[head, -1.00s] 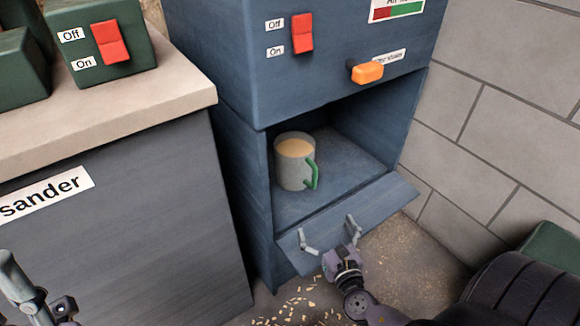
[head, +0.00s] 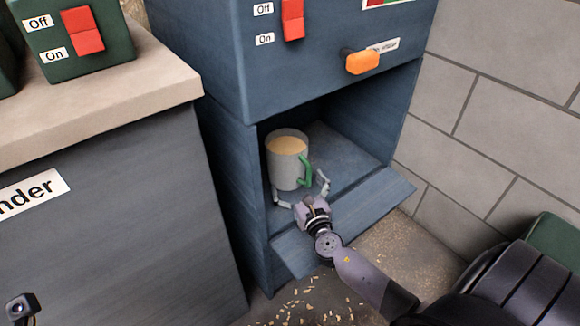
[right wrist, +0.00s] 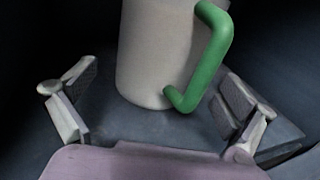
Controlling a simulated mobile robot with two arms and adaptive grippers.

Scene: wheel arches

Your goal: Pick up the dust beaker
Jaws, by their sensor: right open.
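The dust beaker (head: 287,163) is a pale grey mug with a green handle, filled with tan dust. It stands upright inside the open compartment of the blue cabinet. My right gripper (head: 299,190) is open, with its fingers spread at the near side of the beaker, just inside the opening. In the right wrist view, the beaker (right wrist: 155,50) stands ahead of the open fingers (right wrist: 155,98), and its green handle (right wrist: 215,55) is near the right finger. The beaker is not gripped. My left gripper cannot be made out in the head view.
The lowered blue flap (head: 355,215) lies under my right arm. The cabinet's side walls bound the compartment. An orange knob (head: 361,63) sticks out above the opening. A grey sander cabinet (head: 130,215) stands at left, a block wall (head: 500,120) at right. Wood chips (head: 300,300) litter the floor.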

